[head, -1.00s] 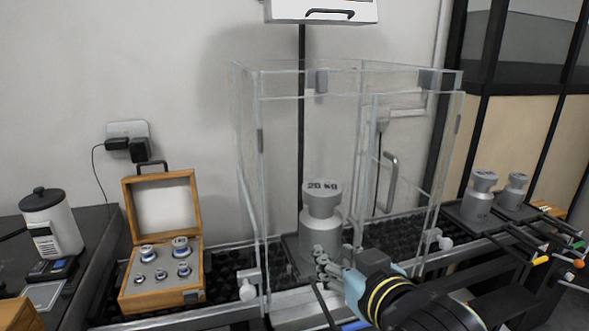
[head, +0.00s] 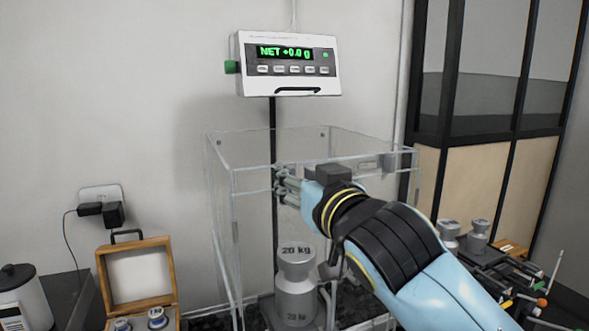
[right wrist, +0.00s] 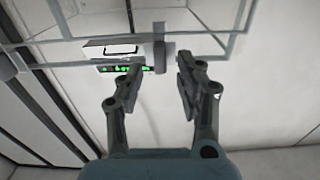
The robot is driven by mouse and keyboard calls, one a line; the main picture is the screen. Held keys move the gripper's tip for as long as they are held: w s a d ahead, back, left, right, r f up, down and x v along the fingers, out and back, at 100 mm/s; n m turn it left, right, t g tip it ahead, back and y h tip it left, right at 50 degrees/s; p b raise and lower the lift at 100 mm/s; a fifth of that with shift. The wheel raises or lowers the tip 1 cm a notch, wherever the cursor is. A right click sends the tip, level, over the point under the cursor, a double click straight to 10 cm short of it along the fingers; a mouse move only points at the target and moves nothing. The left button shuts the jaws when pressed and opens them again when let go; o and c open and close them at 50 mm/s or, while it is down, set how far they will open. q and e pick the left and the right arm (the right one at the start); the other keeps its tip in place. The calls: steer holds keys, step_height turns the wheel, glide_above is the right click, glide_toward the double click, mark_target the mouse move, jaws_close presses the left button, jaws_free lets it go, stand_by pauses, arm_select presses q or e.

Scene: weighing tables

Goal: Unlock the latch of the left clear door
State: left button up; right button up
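The left clear door (head: 255,235) is the left front panel of the clear enclosure (head: 222,150) and looks shut. My right gripper (head: 283,184) is raised in front of the door's upper right part, near the enclosure's top edge. In the right wrist view my right gripper (right wrist: 160,72) is open, with a gap between its two fingers. A grey block that looks like the latch (right wrist: 158,48) stands just beyond the fingertips, in line with the gap. I cannot tell whether they touch. In the head view my gripper hides it. My left gripper is not in view.
A display reading NET +0.0 g (head: 288,62) hangs behind the enclosure. A 20 kg weight (head: 296,285) stands inside, under my right arm. A wooden weight case (head: 138,272) stands at left, and more weights (head: 477,234) stand at right.

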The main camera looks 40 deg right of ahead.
steer(key=shift+x, duration=0.8)
jaws_close()
steer(key=shift+s+d+f+m+b, duration=0.15)
steer(key=shift+m+b, duration=1.3)
steer(key=shift+m, duration=1.5)
steer(key=shift+w+d+f+m+b, duration=0.15)
steer(key=shift+m+b, duration=1.3)
steer(key=shift+m, duration=1.55)
steer(key=shift+s+d+f+m+b, duration=0.15)
steer(key=shift+m+b, duration=1.3)
steer(key=shift+m, duration=1.5)
steer(key=shift+a, duration=0.1)
